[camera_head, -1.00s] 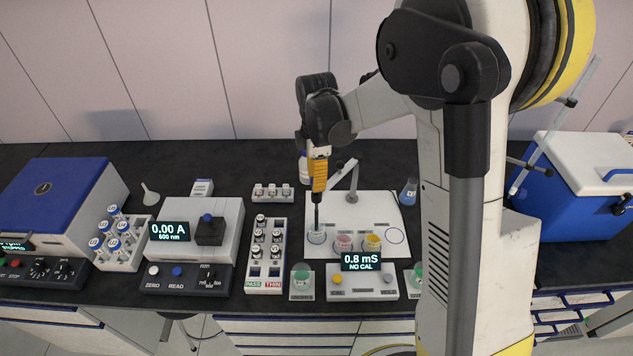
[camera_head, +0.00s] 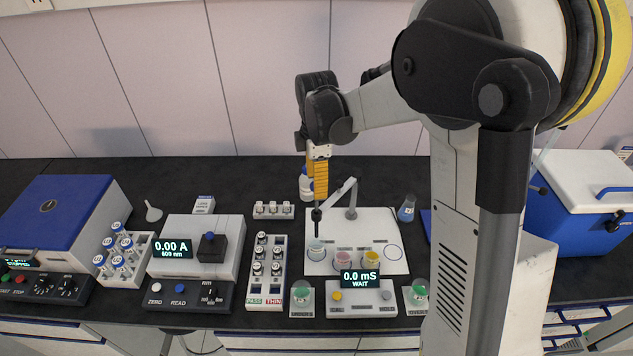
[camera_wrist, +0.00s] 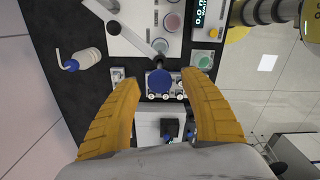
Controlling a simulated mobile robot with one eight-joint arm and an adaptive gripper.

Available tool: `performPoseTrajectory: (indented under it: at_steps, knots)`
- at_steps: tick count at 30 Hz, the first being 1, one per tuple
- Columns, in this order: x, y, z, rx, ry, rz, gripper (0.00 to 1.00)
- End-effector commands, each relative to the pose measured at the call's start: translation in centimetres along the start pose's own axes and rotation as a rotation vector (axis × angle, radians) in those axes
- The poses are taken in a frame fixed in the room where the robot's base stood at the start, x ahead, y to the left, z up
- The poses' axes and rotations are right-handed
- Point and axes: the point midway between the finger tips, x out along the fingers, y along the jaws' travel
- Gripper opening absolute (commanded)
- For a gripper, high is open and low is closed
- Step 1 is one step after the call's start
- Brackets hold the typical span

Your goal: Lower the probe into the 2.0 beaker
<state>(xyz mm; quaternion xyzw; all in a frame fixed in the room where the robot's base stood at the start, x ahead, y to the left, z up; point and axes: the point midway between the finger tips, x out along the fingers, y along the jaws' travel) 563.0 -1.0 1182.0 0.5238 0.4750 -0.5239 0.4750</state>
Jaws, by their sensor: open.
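The dark probe (camera_head: 317,228) hangs upright from the jointed stand arm (camera_head: 337,197). Its tip is at the clear beaker (camera_head: 316,250); I cannot tell how deep it sits. A pink beaker (camera_head: 343,259) and a yellow beaker (camera_head: 371,258) stand to the right; their labels are too small to read. My gripper (camera_head: 320,197) points down above the probe's top, apparently apart from it. In the wrist view my gripper (camera_wrist: 160,84) is open, and a round blue top (camera_wrist: 160,80), apparently the probe's, shows between the fingers.
The meter (camera_head: 361,290) reads 0.0 mS, WAIT. A vial rack (camera_head: 267,272) is left of the white mat (camera_head: 375,225). A white bottle (camera_head: 306,185) and a flask (camera_head: 407,209) stand behind. An empty ring is at the mat's right.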

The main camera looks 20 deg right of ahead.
Motion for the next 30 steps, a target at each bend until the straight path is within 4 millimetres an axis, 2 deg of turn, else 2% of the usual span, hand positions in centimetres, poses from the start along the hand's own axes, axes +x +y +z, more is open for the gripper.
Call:
performPoseTrajectory:
  at_steps: [5, 15, 18, 23, 30]
  knots:
    - [-1.5, 0.0, 0.0, 0.0, 0.0, 0.0, 0.52]
    - [-8.8, 0.0, 0.0, 0.0, 0.0, 0.0, 0.52]
    - [-10.4, 0.0, 0.0, 0.0, 0.0, 0.0, 0.52]
    - [-11.8, 0.0, 0.0, 0.0, 0.0, 0.0, 0.52]
    - [-12.0, 0.0, 0.0, 0.0, 0.0, 0.0, 0.52]
